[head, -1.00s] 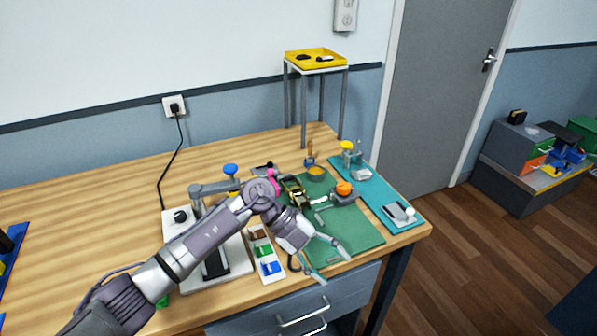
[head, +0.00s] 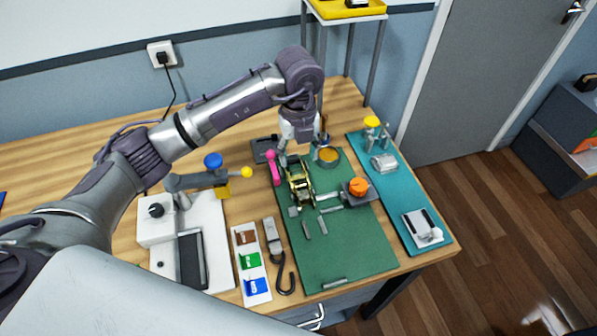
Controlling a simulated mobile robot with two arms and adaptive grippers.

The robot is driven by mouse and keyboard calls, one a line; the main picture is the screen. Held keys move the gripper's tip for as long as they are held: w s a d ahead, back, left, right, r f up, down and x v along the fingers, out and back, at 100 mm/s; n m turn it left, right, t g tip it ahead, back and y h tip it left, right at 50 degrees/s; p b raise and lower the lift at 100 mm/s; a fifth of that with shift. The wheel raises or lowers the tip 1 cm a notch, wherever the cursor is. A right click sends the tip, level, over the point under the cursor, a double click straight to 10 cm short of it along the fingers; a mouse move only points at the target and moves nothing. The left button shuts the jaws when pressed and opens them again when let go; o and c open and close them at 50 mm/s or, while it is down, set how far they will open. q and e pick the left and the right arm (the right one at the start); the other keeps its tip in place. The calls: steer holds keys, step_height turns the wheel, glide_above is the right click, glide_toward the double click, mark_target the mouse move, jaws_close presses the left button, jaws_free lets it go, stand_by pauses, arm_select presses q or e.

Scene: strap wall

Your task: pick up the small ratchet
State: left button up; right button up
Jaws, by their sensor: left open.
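A small brass-coloured ratchet (head: 301,189) with dark parts lies on the green mat (head: 345,250). A pink-knobbed lever (head: 274,169) stands at its left. My left gripper (head: 301,154) points down over the back end of the ratchet, its fingers apart and nothing seen between them. The fingertips are partly lost against the things behind, so I cannot tell whether they touch the ratchet. My right gripper is not in view.
An orange-knobbed block (head: 357,190) sits right of the ratchet, and a round orange-topped dish (head: 327,156) behind it. A hook strap (head: 280,262) and a card of coloured tabs (head: 252,264) lie front left. A teal mat (head: 397,200) lies right. The green mat's front is mostly clear.

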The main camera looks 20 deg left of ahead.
mark_target(299, 178)
arm_select(q)
step_height(299, 178, down, 3)
steer(key=shift+w+r, duration=0.1)
steer(key=shift+f+p, duration=0.65)
steer(key=shift+f, duration=0.3)
steer(key=f, duration=0.2)
steer(key=f+p, duration=0.1)
steer(key=shift+s+f, duration=0.25)
steer(key=shift+w+f, duration=0.1)
steer(key=shift+f, duration=0.2)
steer(key=c, duration=0.9)
steer(key=shift+d, duration=0.1)
steer(key=shift+c, duration=0.4)
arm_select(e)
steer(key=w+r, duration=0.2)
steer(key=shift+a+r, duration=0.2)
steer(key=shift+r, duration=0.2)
arm_select(q)
steer(key=shift+r, duration=0.15)
